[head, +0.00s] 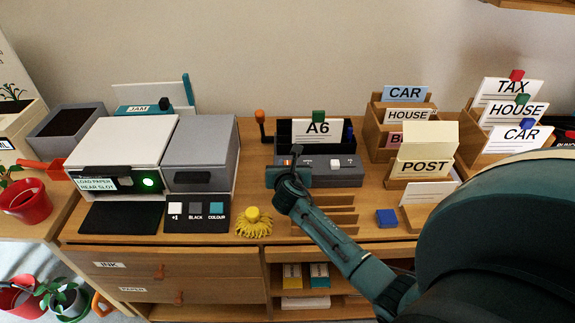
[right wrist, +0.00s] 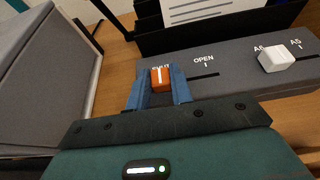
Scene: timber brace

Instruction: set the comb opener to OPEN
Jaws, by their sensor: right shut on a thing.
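The comb opener is a grey box (head: 347,176) with a slot along its top, standing near the middle of the table. Its orange slider knob (right wrist: 160,78) is at the left end of the slot. A partly hidden label is behind the knob, and the OPEN label (right wrist: 203,60) is further right, by the slot's empty right end. My right gripper (right wrist: 158,92) is shut on the orange knob, with a blue finger on each side. In the head view my right gripper (head: 287,176) covers the box's left part. My left gripper is not in view.
A white knob (right wrist: 276,58) sits by A6 and A5 marks on the same box. A black holder with an A6 card (head: 318,129) stands behind. A grey and white printer (head: 200,145) is to the left, and card boxes (head: 385,140) are to the right.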

